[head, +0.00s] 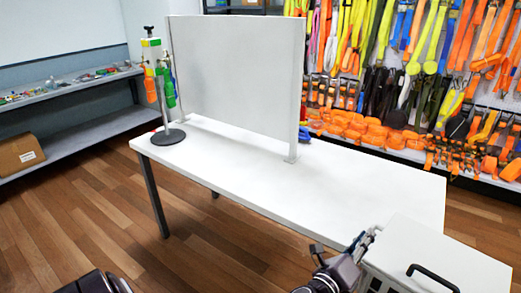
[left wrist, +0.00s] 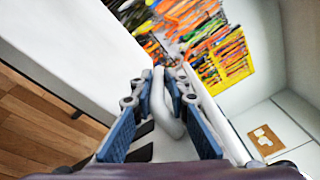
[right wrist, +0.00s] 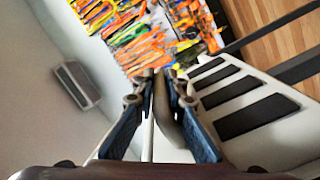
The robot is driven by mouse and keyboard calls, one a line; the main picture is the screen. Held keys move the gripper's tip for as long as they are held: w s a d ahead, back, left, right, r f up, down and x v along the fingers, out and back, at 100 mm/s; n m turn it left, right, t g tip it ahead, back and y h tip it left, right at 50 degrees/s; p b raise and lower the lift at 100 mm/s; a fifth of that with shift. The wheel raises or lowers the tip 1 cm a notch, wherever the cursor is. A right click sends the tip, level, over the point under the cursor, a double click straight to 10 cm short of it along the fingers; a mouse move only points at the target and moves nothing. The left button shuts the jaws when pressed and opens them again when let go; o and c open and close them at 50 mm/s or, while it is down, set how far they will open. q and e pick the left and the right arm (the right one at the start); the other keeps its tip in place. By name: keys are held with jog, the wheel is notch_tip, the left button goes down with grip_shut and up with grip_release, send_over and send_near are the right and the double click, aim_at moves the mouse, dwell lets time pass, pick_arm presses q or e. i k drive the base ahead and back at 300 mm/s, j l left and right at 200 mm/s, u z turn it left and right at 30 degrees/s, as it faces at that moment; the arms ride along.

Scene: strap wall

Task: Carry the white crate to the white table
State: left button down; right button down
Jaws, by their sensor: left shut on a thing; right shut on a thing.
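The white crate (head: 430,246), with dark slots in its side and a black bar at its near edge, is at the lower right of the head view, cut off by the frame. The white table (head: 290,172) stands just beyond and left of it. Whether crate and table touch cannot be told.
A white upright panel (head: 235,70) stands across the table's far part. The table's near right part is bare. Hanging straps (head: 430,60) line the back wall; a shelf (head: 70,95) is at left.

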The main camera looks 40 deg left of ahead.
aim_at(356, 226)
jog(key=i+j+u, duration=0.15)
jog(key=i+j, duration=0.2)
jog(key=i+j+u, duration=0.2)
jog(key=i, duration=0.25)
